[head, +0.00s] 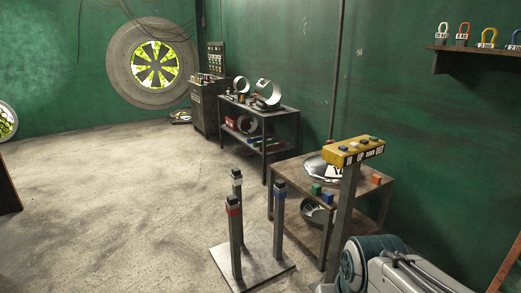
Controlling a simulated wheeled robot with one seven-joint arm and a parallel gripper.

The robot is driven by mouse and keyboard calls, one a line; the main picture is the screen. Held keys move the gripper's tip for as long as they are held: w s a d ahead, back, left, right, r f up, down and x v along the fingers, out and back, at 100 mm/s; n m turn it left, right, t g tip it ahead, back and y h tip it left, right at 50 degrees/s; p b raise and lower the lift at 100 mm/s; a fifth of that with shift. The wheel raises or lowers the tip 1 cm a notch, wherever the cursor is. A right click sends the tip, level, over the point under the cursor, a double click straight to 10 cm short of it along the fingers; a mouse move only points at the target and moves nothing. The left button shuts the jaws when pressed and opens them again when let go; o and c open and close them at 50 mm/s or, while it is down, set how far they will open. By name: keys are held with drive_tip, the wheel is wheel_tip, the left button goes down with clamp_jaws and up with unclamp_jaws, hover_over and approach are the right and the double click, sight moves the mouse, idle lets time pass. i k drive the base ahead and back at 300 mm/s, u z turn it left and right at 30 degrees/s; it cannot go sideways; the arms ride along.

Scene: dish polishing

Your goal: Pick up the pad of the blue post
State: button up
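Three dark square posts stand upright on a square metal base plate (227,264) on the floor, near the middle of the head view. The blue post (279,225) is the right one, with a blue band near its top. A small dark block, which looks like its pad (280,186), sits on top. The red-banded post (235,245) is at the front left, and the white-banded post (237,179) is behind it. Both also have dark tops. My gripper is not in view; only grey parts of my own body show at the lower right.
A yellow control box (354,152) on a pole stands to the right of the posts. Behind it is a low table (375,200) with small coloured blocks and a round plate. A dark workbench (285,125) is along the wall. The floor left of the posts is clear.

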sight(280, 184)
drive_tip(key=u, duration=0.1)
drive_tip(key=i, duration=2.8)
drive_tip(key=u, duration=0.15)
